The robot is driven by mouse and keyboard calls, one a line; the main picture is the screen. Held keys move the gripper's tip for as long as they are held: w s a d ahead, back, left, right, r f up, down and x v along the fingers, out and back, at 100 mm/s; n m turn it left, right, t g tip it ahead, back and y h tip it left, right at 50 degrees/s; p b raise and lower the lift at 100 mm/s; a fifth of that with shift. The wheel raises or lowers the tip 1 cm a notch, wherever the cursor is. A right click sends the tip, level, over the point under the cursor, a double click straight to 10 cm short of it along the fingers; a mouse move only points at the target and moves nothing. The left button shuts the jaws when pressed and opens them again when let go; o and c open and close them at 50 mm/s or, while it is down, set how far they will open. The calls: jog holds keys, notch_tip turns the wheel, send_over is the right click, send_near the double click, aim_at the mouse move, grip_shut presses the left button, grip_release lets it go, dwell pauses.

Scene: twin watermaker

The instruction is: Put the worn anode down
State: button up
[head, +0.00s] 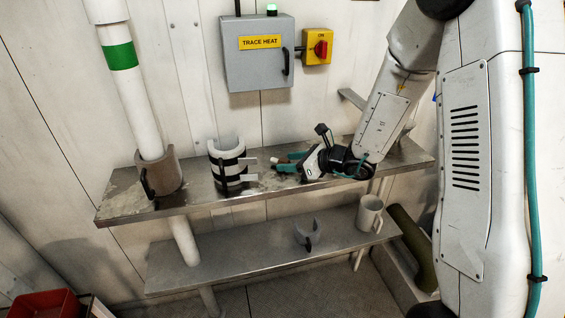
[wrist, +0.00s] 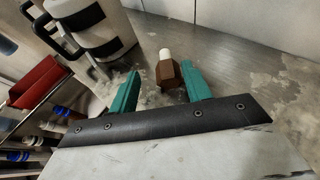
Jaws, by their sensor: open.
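The worn anode (wrist: 166,73) shows in the wrist view as a brown hex-shaped body with a white end pointing away from me. It appears to rest on the upper metal shelf (wrist: 225,45). My gripper (wrist: 160,78) is open, its two teal fingers spread on either side of the anode. The right finger is close to the brown body; I cannot tell whether they touch. A wider gap lies on the left. In the head view my gripper (head: 290,162) is low over the upper shelf (head: 200,199), and the anode is mostly hidden there, with a small white tip showing.
A white shell with black straps (head: 228,165) stands left of my gripper. Further left, a brown collar (head: 160,175) surrounds a white pipe. The lower shelf holds a grey clip (head: 307,233) and a mug (head: 370,213). A grey box (head: 257,55) hangs on the wall above.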

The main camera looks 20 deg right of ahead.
jog(key=v, duration=0.8)
jog(key=shift+s+d, duration=0.15)
jog(key=s+a+r+n+g+y, duration=0.1)
jog(key=s+a+r+n+g, duration=0.35)
jog(key=s+n, duration=0.25)
jog(key=s+a+r+n+g, duration=0.3)
jog(key=s+a+r+n, duration=0.1)
jog(key=s+r+n, duration=0.25)
jog(key=s+d+r+n+g+h, duration=0.1)
jog(key=s+n+h, duration=0.3)
jog(key=s+n, duration=0.4)
jog(key=s+d, duration=0.1)
jog(key=s, duration=0.1)
jog(key=shift+s+r+g+h, duration=0.2)
jog(key=shift+s+g+h, duration=0.1)
jog(key=shift+s+g, duration=0.1)
jog(key=s+d+n+h, duration=0.1)
jog(key=s+d+h, duration=0.1)
jog(key=s+d+r+n+t+h, duration=0.1)
jog(key=s+d+n+h, duration=0.1)
jog(key=d, duration=0.1)
jog(key=s+d+r+n+h, duration=0.1)
jog(key=s+d+n, duration=0.1)
jog(key=d, duration=0.1)
jog(key=shift+s+r+n+h, duration=0.1)
jog(key=shift+r+n+h, duration=0.15)
jog(key=shift+h, duration=0.15)
jog(key=shift+c, duration=0.9)
jog(key=shift+f, duration=0.1)
jog(key=shift+c, duration=0.5)
